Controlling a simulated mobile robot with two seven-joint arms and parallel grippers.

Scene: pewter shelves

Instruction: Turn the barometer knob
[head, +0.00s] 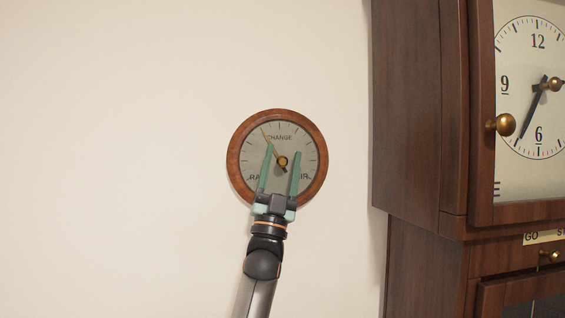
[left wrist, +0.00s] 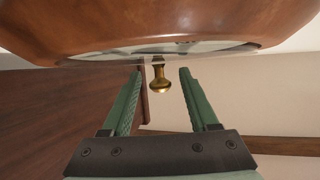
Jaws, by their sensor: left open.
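The round barometer (head: 236,160) hangs on the wall, with a brown wooden rim and a pale dial marked CHANGE at the top. Its small brass knob (head: 282,161) sits at the dial's centre, with a dark hand and a thin gold hand around it. My left gripper (head: 284,149) is open in front of the dial, its green fingers pointing up on either side of the knob in the head view. In the left wrist view, the knob (left wrist: 161,82) sticks out from the barometer (left wrist: 150,25) between the open fingertips, apart from both. My right gripper is not in view.
A tall dark wooden clock case (head: 415,110) stands to the right, with a clock dial (head: 520,75), a brass door knob (head: 502,124) and a small lower knob (head: 551,256). The wall left of the barometer is bare.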

